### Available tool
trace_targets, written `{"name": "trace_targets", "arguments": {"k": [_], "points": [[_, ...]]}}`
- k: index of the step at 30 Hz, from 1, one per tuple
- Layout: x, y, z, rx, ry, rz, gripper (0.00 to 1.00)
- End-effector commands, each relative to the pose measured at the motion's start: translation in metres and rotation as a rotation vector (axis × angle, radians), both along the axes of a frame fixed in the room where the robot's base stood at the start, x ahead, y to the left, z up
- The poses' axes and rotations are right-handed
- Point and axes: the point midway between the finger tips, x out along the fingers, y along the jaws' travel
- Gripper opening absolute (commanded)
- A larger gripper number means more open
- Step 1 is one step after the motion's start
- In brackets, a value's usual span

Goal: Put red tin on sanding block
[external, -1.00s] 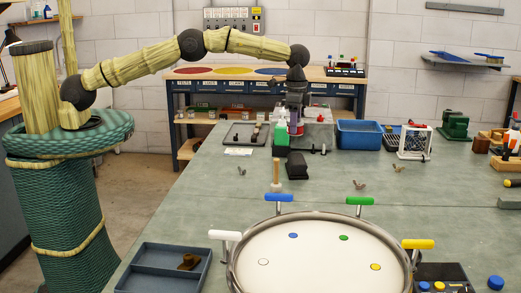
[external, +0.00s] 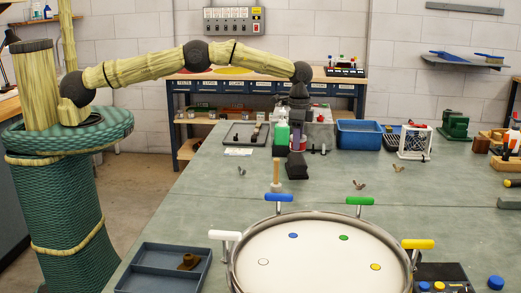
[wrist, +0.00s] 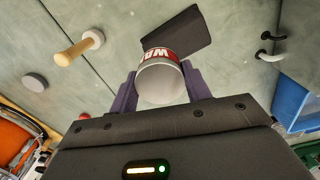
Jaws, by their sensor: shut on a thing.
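My gripper (wrist: 160,82) is shut on the red tin (wrist: 159,53), a cylinder with a red, white-lettered label band and a pale round end facing the wrist camera. A finger presses on each side of it. The sanding block (wrist: 184,30), a dark grey block, lies just beyond the tin in the wrist view, and the tin's edge overlaps its near side there. In the external view the block (external: 297,170) lies on the bench directly below my gripper (external: 297,143). The tin is hard to make out there, and I cannot tell whether it touches the block.
A green-and-white bottle (external: 282,134) stands close at the left of my gripper. A wooden-handled tool (external: 276,173) stands upright beside the block. A blue bin (external: 360,134) is to the right. The large round drum (external: 318,255) fills the front; bench right of the block is mostly clear.

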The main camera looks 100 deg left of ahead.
Motion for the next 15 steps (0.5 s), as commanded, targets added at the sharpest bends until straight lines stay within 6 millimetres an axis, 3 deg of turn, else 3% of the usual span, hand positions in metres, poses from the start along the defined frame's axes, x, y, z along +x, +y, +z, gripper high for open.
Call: {"name": "trace_targets", "arguments": {"k": [11, 15], "points": [[0.000, 0.000, -0.007, 0.001, -0.001, 0.000, 0.20], [-0.001, 0.000, -0.021, -0.001, 0.003, 0.000, 0.20]]}}
